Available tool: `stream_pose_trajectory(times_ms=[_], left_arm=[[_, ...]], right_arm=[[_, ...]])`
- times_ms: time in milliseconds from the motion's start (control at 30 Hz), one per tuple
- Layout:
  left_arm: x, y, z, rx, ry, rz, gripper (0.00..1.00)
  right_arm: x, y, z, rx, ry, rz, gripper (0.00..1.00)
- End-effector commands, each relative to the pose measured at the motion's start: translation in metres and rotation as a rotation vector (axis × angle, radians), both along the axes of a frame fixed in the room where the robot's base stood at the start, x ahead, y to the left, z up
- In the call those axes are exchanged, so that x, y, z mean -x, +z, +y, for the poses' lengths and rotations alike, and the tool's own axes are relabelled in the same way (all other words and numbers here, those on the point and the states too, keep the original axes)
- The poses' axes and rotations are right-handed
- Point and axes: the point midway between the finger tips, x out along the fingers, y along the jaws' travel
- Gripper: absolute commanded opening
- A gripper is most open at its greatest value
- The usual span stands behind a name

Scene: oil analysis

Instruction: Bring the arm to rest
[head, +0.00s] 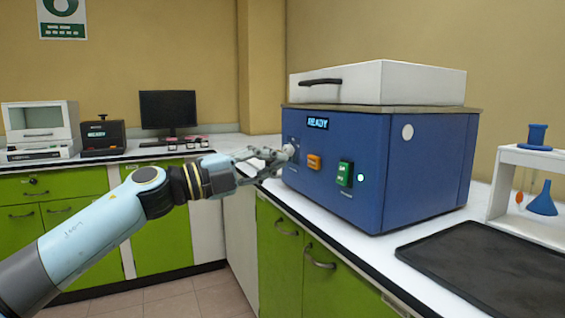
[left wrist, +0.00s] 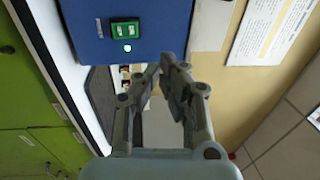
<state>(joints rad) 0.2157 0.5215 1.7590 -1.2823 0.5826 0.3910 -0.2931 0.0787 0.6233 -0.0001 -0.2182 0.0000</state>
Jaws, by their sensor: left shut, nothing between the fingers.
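My left arm (head: 95,228) reaches in from the lower left in the head view. Its gripper (head: 284,156) is shut and empty in front of the left part of the blue machine's (head: 430,165) front. Whether it touches the front panel I cannot tell. The gripper (left wrist: 163,70) also shows in the left wrist view, with the machine (left wrist: 165,25) and its green switch (left wrist: 124,30) beyond it. In the head view the machine's display reads READY, the green switch (head: 344,174) has a lit lamp beside it, and the white lid (head: 400,82) is down. My right gripper is not in view.
A black tray (head: 490,268) and a white rack (head: 500,190) with blue funnels stand on the counter right of the machine. A monitor (head: 168,108) and other instruments stand on the back counter. Green cabinets (head: 285,235) line the counter fronts. The floor (head: 190,298) in front is clear.

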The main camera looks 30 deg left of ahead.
Motion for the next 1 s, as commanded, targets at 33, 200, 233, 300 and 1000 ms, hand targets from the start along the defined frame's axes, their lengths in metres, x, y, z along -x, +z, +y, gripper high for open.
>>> stream_pose_trajectory(times_ms=[33, 200, 233, 300, 1000], left_arm=[[0.0, 0.0, 0.0, 0.0, 0.0, 0.0, 0.0], [0.0, 0.0, 0.0, 0.0, 0.0, 0.0, 0.0], [0.0, 0.0, 0.0, 0.001, 0.0, -0.001, 0.0], [0.0, 0.0, 0.0, 0.001, 0.0, -0.001, 0.0], [0.098, -0.349, 0.04, 0.582, 0.392, 0.698, 0.0]], right_arm=[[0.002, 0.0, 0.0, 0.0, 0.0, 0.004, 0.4], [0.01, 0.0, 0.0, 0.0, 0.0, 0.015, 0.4], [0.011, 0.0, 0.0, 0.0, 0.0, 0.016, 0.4], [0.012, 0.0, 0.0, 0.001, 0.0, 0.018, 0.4], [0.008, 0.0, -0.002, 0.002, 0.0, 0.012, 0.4]])
